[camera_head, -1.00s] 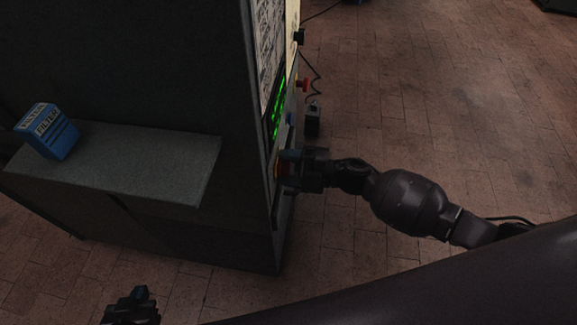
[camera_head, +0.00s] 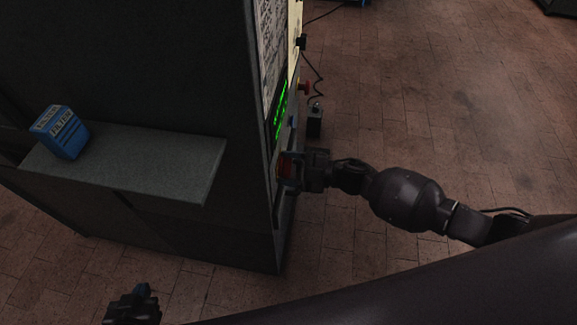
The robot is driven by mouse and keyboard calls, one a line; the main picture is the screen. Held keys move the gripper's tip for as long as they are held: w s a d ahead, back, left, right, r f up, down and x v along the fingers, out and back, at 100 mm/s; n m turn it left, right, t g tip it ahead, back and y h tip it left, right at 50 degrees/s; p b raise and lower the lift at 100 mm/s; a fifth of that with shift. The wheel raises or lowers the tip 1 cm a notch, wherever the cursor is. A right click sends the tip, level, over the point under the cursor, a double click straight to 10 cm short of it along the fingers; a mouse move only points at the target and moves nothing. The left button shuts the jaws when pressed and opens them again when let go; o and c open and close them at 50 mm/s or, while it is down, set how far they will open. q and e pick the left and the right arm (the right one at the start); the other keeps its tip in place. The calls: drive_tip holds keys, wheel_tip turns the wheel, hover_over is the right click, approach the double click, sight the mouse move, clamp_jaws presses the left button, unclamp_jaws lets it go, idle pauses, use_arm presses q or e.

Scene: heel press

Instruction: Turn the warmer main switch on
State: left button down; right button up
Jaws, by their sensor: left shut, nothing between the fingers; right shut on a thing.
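The main switch (camera_head: 286,168) is a red and orange part low on the narrow control face of the tall dark machine (camera_head: 190,60). My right gripper (camera_head: 290,171) comes in from the right and is shut on it. The fingers hide much of the switch, so its exact angle cannot be told. A display with green lit text (camera_head: 280,110) shows just above it. My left gripper (camera_head: 135,305) is shut and empty at the bottom left, apart from the machine.
A grey shelf (camera_head: 180,170) juts from the machine's left side with a blue filter box (camera_head: 62,133) on it. A red button (camera_head: 305,87) and a cabled dark box (camera_head: 315,122) are beyond the control face. Brick floor at the right is clear.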

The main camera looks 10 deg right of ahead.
drive_tip(key=o, duration=0.9)
drive_tip(key=v, duration=1)
drive_tip(key=shift+s+d, duration=0.15)
drive_tip(key=shift+d, duration=0.25)
